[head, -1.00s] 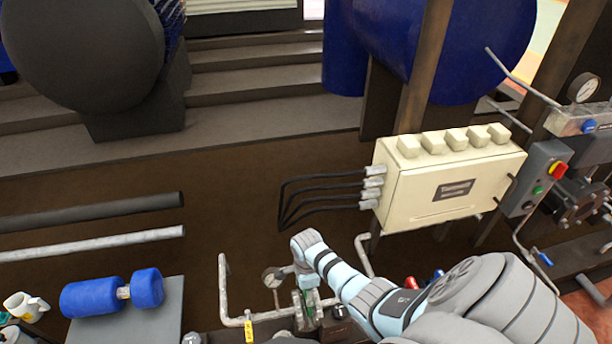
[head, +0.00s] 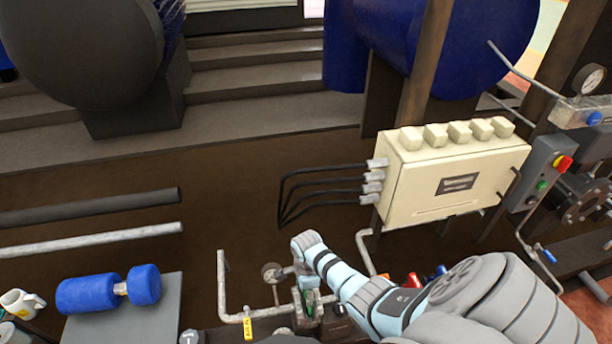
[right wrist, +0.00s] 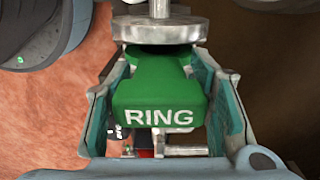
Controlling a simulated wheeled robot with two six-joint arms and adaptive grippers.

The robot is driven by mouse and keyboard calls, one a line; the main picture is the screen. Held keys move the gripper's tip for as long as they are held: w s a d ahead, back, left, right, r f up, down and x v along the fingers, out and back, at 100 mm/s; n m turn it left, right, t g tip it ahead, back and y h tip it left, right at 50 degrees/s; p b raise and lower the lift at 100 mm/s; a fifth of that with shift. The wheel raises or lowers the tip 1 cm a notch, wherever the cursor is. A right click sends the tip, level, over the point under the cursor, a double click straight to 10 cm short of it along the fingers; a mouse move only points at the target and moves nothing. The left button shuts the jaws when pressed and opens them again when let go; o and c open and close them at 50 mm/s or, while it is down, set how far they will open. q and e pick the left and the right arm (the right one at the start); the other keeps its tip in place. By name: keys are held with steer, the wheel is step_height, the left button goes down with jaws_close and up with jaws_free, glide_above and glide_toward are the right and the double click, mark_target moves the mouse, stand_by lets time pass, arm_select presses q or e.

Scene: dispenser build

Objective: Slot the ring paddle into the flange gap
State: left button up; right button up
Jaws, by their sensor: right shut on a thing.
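The green ring paddle (right wrist: 155,98), marked RING, sits between the fingers of my right gripper (right wrist: 160,110) in the right wrist view. Its far end lies at the underside of a round metal flange (right wrist: 158,32); I cannot tell whether it is inside the gap. In the head view my right gripper (head: 306,300) points down among the pipework at the bottom middle, shut on the paddle, which shows only as a sliver of green. The flange is mostly hidden there. My left gripper is not in view.
A grey pipe (head: 222,285) with a yellow tag (head: 248,327) stands left of the gripper. A cream electrical box (head: 455,180) with black cables is behind, at right. A blue dumbbell-shaped object (head: 90,294) rests on a grey plate (head: 150,310) at left.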

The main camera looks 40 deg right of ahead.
stand_by(0.3)
steer(key=shift+f+b, duration=0.55)
steer(key=shift+f, duration=0.25)
steer(key=o, duration=1.6)
steer(key=o, duration=0.5)
steer(key=shift+s+r, duration=0.1)
steer(key=shift+r, duration=0.05)
